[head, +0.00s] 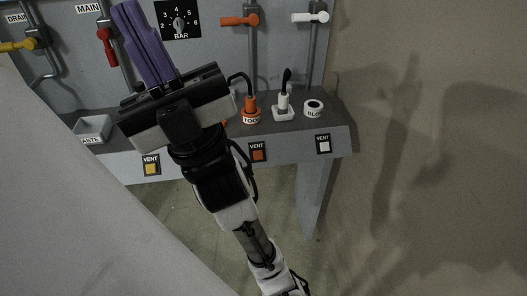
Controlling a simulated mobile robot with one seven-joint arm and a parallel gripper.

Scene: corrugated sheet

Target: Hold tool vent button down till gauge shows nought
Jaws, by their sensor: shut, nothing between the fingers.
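The orange vent button (258,153) sits on the shelf's front face, below the orange fitting marked TOOL (251,112). My gripper (128,10), with purple fingers, is shut and empty. It points up and left in front of the panel, well away from the orange button. A black dial marked BAR (180,20), with numbers from 2 to 6, is on the panel right of the fingers. I cannot tell whether it is the gauge, and no other gauge shows. My gripper's body hides part of the shelf and panel.
A yellow vent button (151,168) and a white vent button (324,144) flank the orange one. Orange (240,20), white (311,17), red (106,42) and yellow (18,45) valve handles stick out above the shelf (335,116). A grey sheet (75,225) fills the lower left.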

